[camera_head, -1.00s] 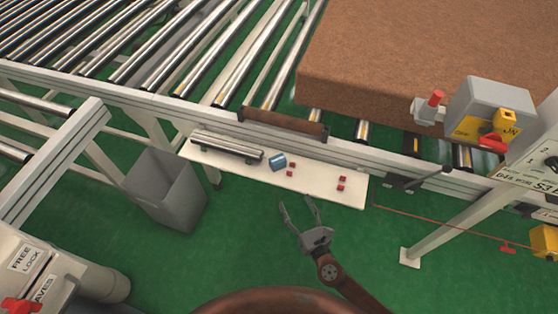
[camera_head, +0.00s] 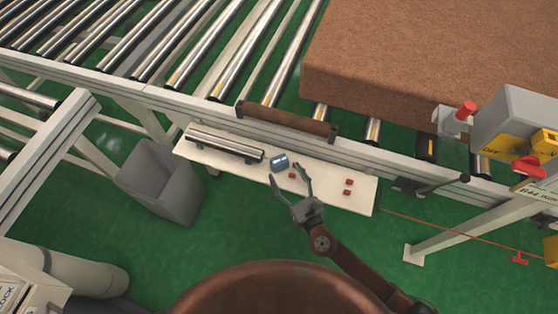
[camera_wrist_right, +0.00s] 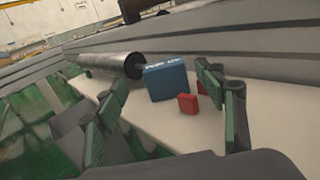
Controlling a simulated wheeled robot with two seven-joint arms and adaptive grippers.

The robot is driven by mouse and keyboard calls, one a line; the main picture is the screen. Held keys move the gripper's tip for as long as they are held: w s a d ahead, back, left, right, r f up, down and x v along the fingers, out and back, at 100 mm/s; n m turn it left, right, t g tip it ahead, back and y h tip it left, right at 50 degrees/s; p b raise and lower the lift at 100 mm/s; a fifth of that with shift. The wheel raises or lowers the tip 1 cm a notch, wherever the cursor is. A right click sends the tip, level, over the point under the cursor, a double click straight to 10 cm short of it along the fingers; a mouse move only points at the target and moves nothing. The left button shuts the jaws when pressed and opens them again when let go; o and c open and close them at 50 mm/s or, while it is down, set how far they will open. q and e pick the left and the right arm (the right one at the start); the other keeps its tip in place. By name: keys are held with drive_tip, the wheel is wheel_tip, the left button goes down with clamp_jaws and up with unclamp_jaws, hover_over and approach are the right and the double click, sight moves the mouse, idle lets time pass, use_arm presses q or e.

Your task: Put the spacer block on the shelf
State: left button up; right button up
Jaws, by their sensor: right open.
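A blue block (camera_head: 279,161) sits on the white shelf (camera_head: 330,182), which hangs along the side of the conveyor frame. In the right wrist view, the blue block (camera_wrist_right: 166,82) is boxy, with white marks along its top edge. I take it to be the spacer block, though no label confirms this. My right gripper (camera_head: 292,174) is open and empty at the shelf's front edge, its fingers pointing toward the block. In the wrist view, the block shows between the two fingers, farther ahead. My left gripper is out of view.
A metal roller (camera_head: 224,144) lies at the shelf's left end. A brown bar (camera_head: 287,121) is on the conveyor rail. A grey bin (camera_head: 165,183) stands left.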

sight(282, 165)
drive_tip(key=x, duration=0.5)
drive_tip(key=shift+w+d+f+b, duration=0.15)
drive_tip(key=shift+d+b, duration=0.05)
drive_tip(key=shift+b, duration=0.1)
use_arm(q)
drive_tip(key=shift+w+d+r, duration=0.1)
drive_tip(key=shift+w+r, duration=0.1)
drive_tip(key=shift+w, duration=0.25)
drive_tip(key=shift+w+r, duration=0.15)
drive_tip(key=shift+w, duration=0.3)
use_arm(e)
drive_tip(key=shift+c, duration=0.2)
drive_tip(key=c, duration=1.4)
drive_tip(key=shift+o, duration=0.2)
